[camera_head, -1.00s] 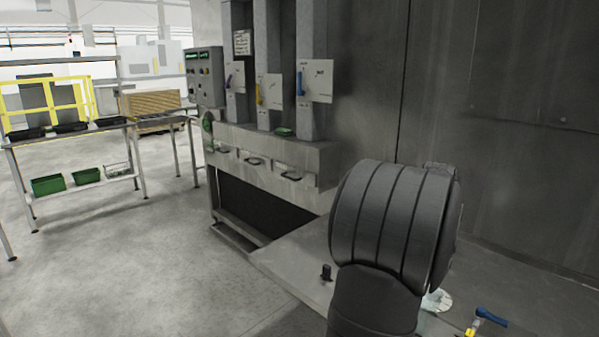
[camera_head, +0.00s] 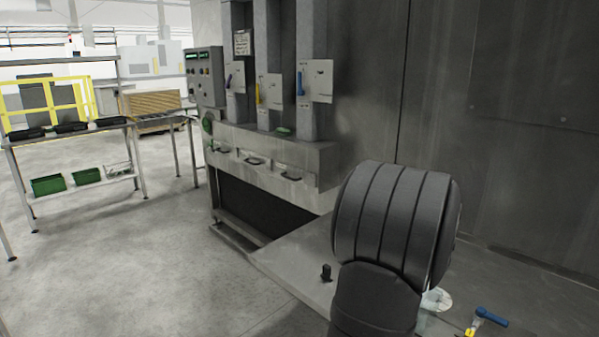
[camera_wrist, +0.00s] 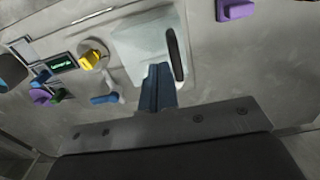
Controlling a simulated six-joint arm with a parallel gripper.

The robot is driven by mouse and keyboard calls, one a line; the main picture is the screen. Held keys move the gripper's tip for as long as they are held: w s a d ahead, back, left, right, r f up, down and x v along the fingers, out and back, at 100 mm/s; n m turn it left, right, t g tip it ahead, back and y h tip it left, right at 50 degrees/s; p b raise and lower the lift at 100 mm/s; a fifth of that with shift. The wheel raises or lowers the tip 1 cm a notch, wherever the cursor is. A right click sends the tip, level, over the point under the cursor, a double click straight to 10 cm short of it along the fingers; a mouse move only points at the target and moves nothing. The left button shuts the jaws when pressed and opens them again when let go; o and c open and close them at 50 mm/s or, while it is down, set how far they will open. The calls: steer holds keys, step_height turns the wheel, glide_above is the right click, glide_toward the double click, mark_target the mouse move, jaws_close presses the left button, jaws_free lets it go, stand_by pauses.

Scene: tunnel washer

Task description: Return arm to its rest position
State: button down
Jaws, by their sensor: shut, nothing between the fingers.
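My gripper (camera_wrist: 158,88) shows in the wrist view as two blue fingers pressed together, shut and empty. Its tips are in front of a pale, translucent container (camera_wrist: 137,42) with a dark handle slot; I cannot tell whether they touch it. In the head view my dark ribbed arm link stands at the lower right and my gripper is hidden.
Near the gripper in the wrist view are a yellow knob (camera_wrist: 92,57), a blue lever (camera_wrist: 104,99), a green-lit display (camera_wrist: 62,63) and a purple block (camera_wrist: 236,9). A metal washer bench (camera_head: 290,255) adjoins a wall right. Open floor (camera_head: 140,260) lies left.

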steer(key=shift+f, duration=0.65)
steer(key=shift+d+f, duration=0.1)
steer(key=shift+f, duration=0.05)
steer(key=shift+s+d, duration=0.25)
steer(key=shift+s, duration=0.05)
steer(key=shift+a, duration=0.1)
steer(key=shift+w+a+r, duration=0.2)
steer(key=shift+w, duration=0.1)
step_height(320, 180, up, 6)
steer(key=f, duration=0.1)
step_height(320, 180, down, 6)
steer(key=shift+a+r, duration=0.15)
steer(key=s+d, duration=0.8)
steer(key=d, duration=0.1)
steer(key=shift+s+r, duration=0.2)
steer(key=shift+s, duration=0.15)
